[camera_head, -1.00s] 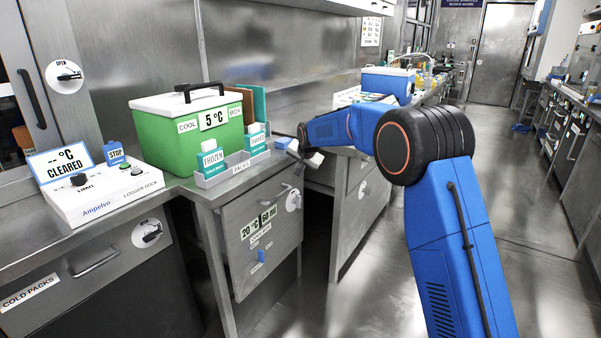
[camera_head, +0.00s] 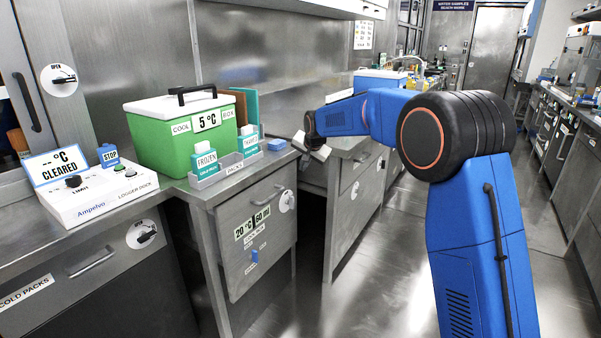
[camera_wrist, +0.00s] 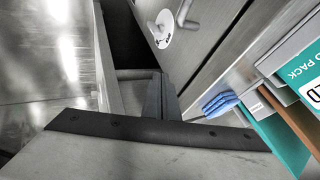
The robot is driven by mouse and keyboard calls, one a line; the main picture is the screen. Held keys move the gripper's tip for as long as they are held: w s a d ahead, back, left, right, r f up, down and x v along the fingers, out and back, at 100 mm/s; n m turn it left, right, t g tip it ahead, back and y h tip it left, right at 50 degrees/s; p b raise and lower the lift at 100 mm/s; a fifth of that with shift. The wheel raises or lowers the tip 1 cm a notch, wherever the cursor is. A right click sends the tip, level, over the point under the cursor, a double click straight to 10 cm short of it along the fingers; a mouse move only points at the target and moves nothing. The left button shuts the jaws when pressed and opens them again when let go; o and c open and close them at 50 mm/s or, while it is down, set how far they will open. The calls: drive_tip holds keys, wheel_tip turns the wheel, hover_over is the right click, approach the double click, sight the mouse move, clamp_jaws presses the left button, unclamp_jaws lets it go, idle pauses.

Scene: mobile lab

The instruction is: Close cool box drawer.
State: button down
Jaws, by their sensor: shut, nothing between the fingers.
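The drawer front (camera_head: 262,228) marked "20 °C 60 min" and "COOL BOX" is a grey metal panel under the bench, below the green cool box (camera_head: 185,138). I cannot tell whether it stands out from its frame. Its bar handle and round handle sticker (camera_head: 287,201) are near its upper right edge. My gripper (camera_head: 316,148) is just right of the bench corner, near the top of the drawer unit. In the wrist view its fingers (camera_wrist: 158,96) are shut and empty, beside a metal panel with a round sticker (camera_wrist: 160,24). Contact cannot be told.
A grey rack (camera_head: 230,168) with teal cold packs stands at the bench edge. A blue item (camera_head: 277,145) lies beside it. The logger dock (camera_head: 98,196) is at left. Another bench (camera_head: 345,180) stands right of the gap, with open floor (camera_head: 375,280) in front.

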drive_tip(key=a+v, duration=0.1)
drive_tip(key=v, duration=0.1)
drive_tip(key=m+y, duration=0.1)
drive_tip(key=y, duration=0.9)
approach(231, 213)
drive_tip(key=x, duration=0.5)
drive_tip(key=shift+d+f, duration=0.15)
drive_tip(key=shift+f, duration=0.15)
drive_tip(key=shift+w+a, duration=0.3)
drive_tip(key=shift+a, duration=0.25)
